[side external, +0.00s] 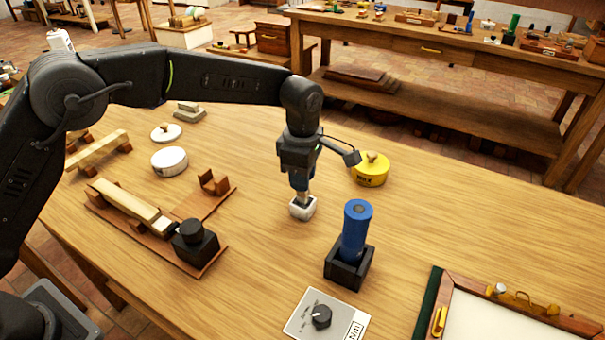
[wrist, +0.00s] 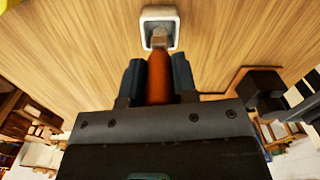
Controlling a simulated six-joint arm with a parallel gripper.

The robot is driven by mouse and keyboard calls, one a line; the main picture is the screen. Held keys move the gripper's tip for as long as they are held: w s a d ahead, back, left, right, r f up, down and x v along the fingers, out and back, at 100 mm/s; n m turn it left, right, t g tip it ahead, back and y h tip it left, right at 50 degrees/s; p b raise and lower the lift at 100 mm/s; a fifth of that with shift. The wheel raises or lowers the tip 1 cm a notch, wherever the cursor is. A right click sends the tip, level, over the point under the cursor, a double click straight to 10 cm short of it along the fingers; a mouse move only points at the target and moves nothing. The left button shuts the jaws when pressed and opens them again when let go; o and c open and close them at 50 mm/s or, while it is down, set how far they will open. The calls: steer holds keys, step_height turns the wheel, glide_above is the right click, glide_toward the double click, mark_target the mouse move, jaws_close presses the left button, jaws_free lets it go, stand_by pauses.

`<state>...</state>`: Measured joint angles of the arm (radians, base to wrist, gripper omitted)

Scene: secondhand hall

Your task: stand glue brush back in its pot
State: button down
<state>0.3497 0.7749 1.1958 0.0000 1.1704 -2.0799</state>
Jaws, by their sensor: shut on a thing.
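The glue brush has an orange-brown handle (wrist: 160,78) and a pale metal ferrule that points at the pot. The pot is a small white square cup (side external: 303,209) standing on the table; its rim and dark inside also show in the wrist view (wrist: 146,28). My gripper (side external: 300,184) points down over the pot and is shut on the brush handle, its dark fingers on either side. The brush's lower end overlaps the pot's opening in both views. Its bristles are hidden, and I cannot tell how deep they sit.
A blue cylinder (side external: 356,227) stands in a black holder (side external: 348,270) right of the pot. A yellow lidded tin (side external: 371,173) is behind. A brown tray (side external: 213,196) lies left, a grey knob panel (side external: 300,322) and framed board (side external: 495,326) in front. Table around the pot is clear.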

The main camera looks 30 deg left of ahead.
steer(key=shift+f, duration=1.55)
stand_by(0.8)
stand_by(0.3)
steer(key=c, duration=0.8)
jaws_free()
step_height(320, 180, up, 14)
